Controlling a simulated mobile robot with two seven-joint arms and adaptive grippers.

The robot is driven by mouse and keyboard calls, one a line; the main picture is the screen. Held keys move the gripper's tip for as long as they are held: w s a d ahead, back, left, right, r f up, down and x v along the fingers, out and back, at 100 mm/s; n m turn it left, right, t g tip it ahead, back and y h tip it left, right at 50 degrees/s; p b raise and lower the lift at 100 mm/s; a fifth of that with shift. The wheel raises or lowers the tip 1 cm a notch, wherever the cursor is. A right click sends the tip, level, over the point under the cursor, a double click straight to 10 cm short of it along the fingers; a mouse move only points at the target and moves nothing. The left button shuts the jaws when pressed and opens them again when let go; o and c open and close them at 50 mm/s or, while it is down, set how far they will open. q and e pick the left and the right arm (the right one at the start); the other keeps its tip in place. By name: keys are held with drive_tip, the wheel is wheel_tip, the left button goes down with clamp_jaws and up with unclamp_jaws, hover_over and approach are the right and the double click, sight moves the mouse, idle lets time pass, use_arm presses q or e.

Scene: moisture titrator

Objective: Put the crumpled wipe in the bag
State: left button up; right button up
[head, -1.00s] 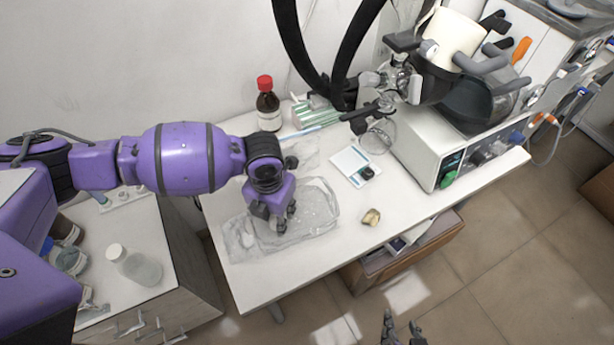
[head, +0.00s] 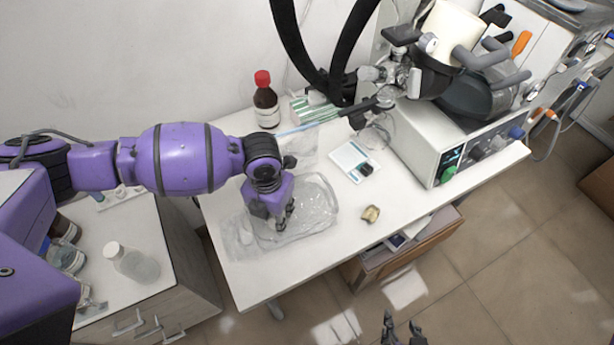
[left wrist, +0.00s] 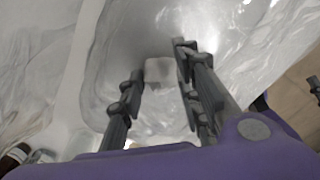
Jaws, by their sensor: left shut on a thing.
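My left gripper (head: 283,222) points down into a clear shallow plastic tray (head: 325,222) on the white table. The left wrist view shows its fingers (left wrist: 160,85) shut on a small whitish piece (left wrist: 160,70), which seems to be the crumpled wipe; the fingers hide it in the head view. A clear flat bag with a blue edge strip (head: 300,146) lies behind the tray, partly hidden by my left arm. My right gripper (head: 401,330) is open and empty at the bottom edge, in front of the table.
Another clear film-like piece (head: 238,243) lies at the tray's left. A small tan crumpled lump (head: 371,214) sits near the table's front edge. A red-capped brown bottle (head: 265,100) stands behind, with a scale-like white pad (head: 354,162) and titrator (head: 440,140) to the right.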

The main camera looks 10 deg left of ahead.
drive_tip(key=shift+a, duration=0.1)
use_arm(q)
drive_tip(key=o, duration=0.8)
drive_tip(key=shift+o, duration=0.2)
use_arm(e)
drive_tip(key=shift+a, duration=0.1)
drive_tip(key=shift+d, duration=0.2)
use_arm(q)
drive_tip(key=shift+r, duration=0.15)
drive_tip(key=shift+r+p, duration=0.8)
drive_tip(key=shift+r, duration=0.65)
drive_tip(key=shift+r+p, duration=0.6)
drive_tip(key=shift+r, duration=0.9)
drive_tip(key=shift+r+p, duration=0.55)
drive_tip(key=shift+r, duration=0.85)
use_arm(e)
drive_tip(key=w+r+t, duration=0.1)
drive_tip(key=w+r, duration=0.4)
drive_tip(key=r, duration=0.2)
drive_tip(key=shift+w+a+r+t, duration=0.15)
drive_tip(key=shift+w+t, duration=0.15)
drive_tip(key=shift+w, duration=0.1)
